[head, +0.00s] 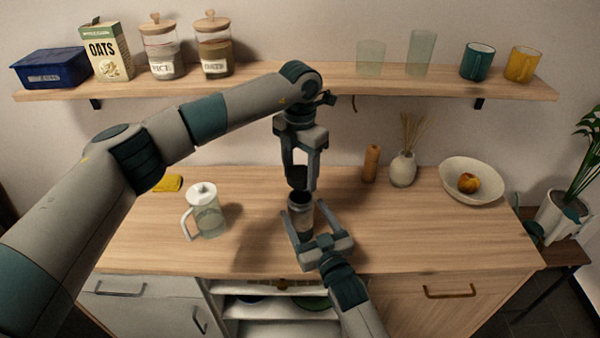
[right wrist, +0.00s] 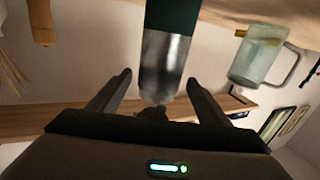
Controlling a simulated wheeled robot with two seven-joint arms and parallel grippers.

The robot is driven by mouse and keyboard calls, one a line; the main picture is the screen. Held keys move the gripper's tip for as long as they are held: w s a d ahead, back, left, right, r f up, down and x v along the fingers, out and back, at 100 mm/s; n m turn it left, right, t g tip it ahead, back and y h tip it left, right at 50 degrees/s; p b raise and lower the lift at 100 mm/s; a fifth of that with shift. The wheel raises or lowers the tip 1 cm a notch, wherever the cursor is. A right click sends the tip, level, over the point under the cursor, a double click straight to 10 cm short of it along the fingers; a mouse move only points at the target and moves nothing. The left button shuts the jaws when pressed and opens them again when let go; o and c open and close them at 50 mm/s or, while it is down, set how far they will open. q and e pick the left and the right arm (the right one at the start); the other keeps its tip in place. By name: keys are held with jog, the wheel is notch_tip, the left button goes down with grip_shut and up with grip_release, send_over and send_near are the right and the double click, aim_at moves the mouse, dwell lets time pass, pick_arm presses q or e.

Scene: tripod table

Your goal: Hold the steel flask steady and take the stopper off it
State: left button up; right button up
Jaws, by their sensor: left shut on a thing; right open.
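The steel flask (head: 301,217) stands upright on the wooden counter, with a dark lower body and a bare steel upper part. Its mouth looks dark and open. My left gripper (head: 301,184) is above it, shut on the dark stopper (head: 298,176), which appears clear of the flask's mouth. My right gripper (head: 304,212) is open, one finger on each side of the flask. In the right wrist view, which is upside down, the flask (right wrist: 168,60) stands between the open fingers with gaps on both sides.
A glass jug (head: 208,217) with a white lid stands left of the flask. A shelf (head: 300,82) runs above. The counter's front right is clear.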

pick_arm(q)
notch_tip(320, 180, down, 2)
jog(key=shift+b, duration=0.8)
pick_arm(e)
jog(key=v, duration=0.8)
pick_arm(q)
jog(key=shift+f, duration=0.1)
pick_arm(e)
jog(key=shift+d, duration=0.1)
